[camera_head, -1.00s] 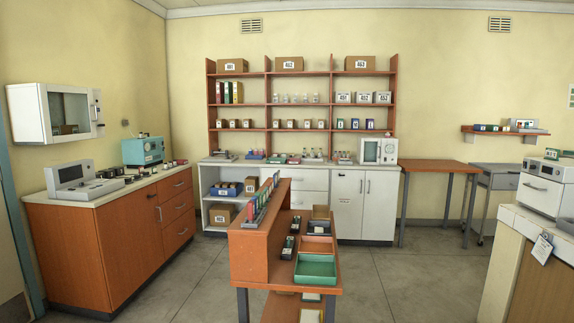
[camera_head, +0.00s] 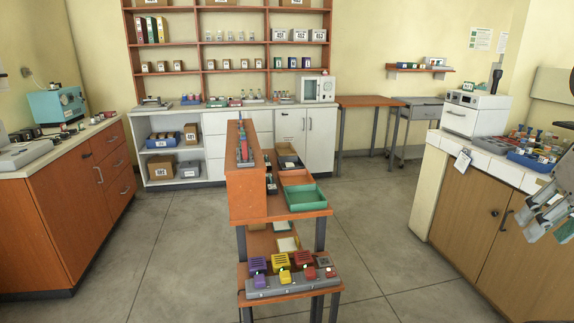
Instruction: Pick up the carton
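The frame does not show which carton is meant. A brown carton (camera_head: 161,166) with a white label sits in the bottom of the open white cabinet, left of centre. A smaller brown carton (camera_head: 191,133) stands on the shelf above it. Along the top edge, brown cartons (camera_head: 291,3) on the tall shelf are cut off by the frame. My gripper (camera_head: 540,216) is at the right edge, partly cut off, in front of the wooden cabinet and far from these cartons. I see nothing held in it, and its finger opening is unclear.
An orange-brown rack (camera_head: 246,195) with a green tray (camera_head: 306,198) and a lower shelf of coloured blocks stands in the middle. Counters flank it: an orange cabinet (camera_head: 75,205) at left, a wooden cabinet (camera_head: 466,205) at right. Grey floor (camera_head: 375,235) is free between.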

